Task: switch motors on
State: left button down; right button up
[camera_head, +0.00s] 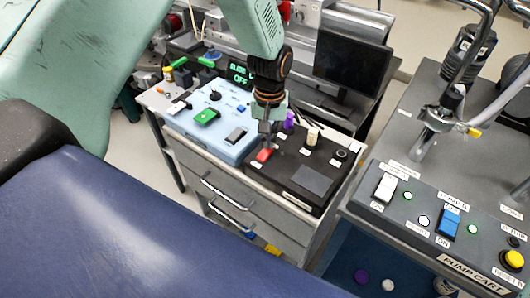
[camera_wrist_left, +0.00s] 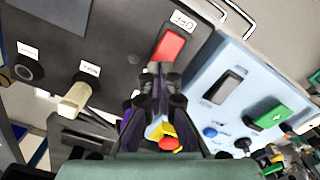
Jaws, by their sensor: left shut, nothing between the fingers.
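A red rocker switch (camera_head: 264,155) sits on the near left part of the black control box (camera_head: 285,187). In the left wrist view, the red rocker switch (camera_wrist_left: 172,47) has a label reading OFF (camera_wrist_left: 183,20) beside it. My left gripper (camera_head: 266,143) points down just above the red switch in the head view. In the left wrist view, my left gripper's fingertips (camera_wrist_left: 155,70) are shut and empty, close beside the switch's near end. I cannot tell whether they touch it. My right gripper is not in view.
A light blue control box (camera_head: 205,142) with a green switch (camera_head: 206,116) stands left of the black box. The black box also carries a cream knob (camera_head: 313,136). A pump cart (camera_head: 400,235) stands at right. A monitor (camera_head: 350,64) is behind.

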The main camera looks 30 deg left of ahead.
pick_arm(q)
jog(key=shift+f, duration=0.2)
jog(key=shift+f+b, duration=0.35)
jog(key=shift+f, duration=0.2)
dwell(0.4)
notch_tip(320, 180, up, 7)
jog(key=p, duration=0.7)
jog(key=shift+r, duration=0.1)
dwell(0.6)
